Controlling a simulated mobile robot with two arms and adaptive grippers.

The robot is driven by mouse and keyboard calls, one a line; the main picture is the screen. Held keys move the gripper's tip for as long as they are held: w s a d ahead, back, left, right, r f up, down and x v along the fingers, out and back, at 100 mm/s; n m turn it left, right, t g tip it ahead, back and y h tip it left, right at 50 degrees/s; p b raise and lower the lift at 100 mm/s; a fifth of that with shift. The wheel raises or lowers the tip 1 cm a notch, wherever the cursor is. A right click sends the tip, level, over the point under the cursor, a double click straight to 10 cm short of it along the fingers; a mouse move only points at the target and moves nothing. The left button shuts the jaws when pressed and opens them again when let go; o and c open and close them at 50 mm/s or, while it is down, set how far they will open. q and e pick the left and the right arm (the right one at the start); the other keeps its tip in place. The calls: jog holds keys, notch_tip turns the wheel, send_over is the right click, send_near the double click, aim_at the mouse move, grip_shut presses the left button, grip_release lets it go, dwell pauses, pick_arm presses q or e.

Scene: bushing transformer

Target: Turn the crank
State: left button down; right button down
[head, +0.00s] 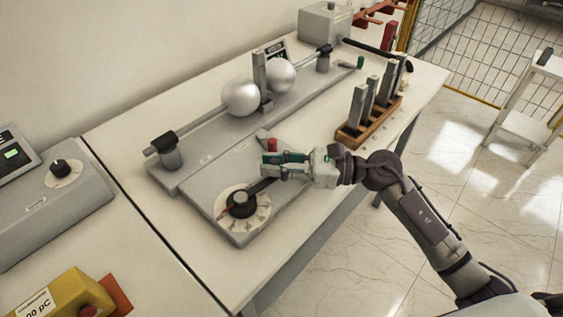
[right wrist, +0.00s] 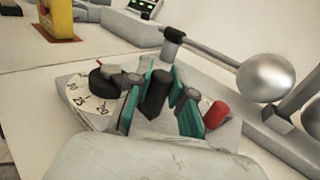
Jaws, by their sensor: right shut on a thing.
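The crank has a black hub (head: 240,204) on a white round dial with markings (head: 262,215), on a grey base plate on the table. A dark arm runs from the hub toward my right gripper (head: 270,166). In the right wrist view the upright black crank handle (right wrist: 157,93) stands between the teal finger pads of my right gripper (right wrist: 160,84), which is shut on it. The hub (right wrist: 105,80) shows left of the fingers there. In the head view the fingers hide most of the handle. My left gripper is not in view.
A red knob (head: 272,144) stands close behind the fingers. Two metal spheres (head: 241,97) sit on a rod along the grey rail. A wooden rack (head: 350,137) with upright grey bars is at right. A yellow box (head: 66,297) is at lower left.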

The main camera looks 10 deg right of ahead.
jog(key=shift+s+d+f+b, duration=0.25)
jog(key=shift+s+b, duration=0.15)
jog(key=shift+b, duration=0.1)
jog(key=shift+s+r, duration=0.1)
jog(key=shift+s, duration=0.05)
jog(key=shift+r, duration=0.1)
jog(key=c, duration=1)
grip_release()
jog(key=shift+d, duration=0.25)
jog(key=v, duration=1.1)
jog(key=shift+s+d, duration=0.2)
jog(key=shift+s, duration=0.05)
